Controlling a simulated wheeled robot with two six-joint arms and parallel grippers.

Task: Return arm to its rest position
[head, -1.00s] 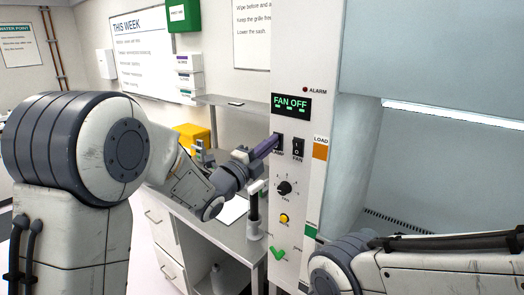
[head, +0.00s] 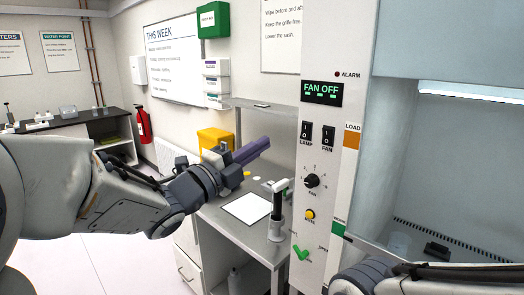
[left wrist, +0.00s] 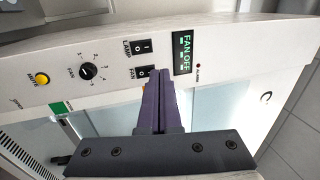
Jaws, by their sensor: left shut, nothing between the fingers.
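My left gripper (head: 262,146) is shut and empty, its purple fingers pressed together. In the head view it hangs in front of the shelf and bench, left of the white control panel (head: 316,215) and apart from it. In the left wrist view the shut fingers (left wrist: 157,75) point toward the panel, their tips overlapping the edge of the FAN switch (left wrist: 143,71). The LAMP switch (head: 306,132) and FAN switch (head: 328,135) show fully in the head view. The display (head: 321,93) reads FAN OFF. My right arm shows at the lower right; its gripper is out of view.
A steel bench (head: 240,232) holds a white sheet (head: 247,208), a yellow bin (head: 214,138) and a pipette-like tool on a stand (head: 278,207). A steel shelf (head: 262,107) is above. The cabinet's glass (head: 445,42) is right of the panel. Open floor lies at lower left.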

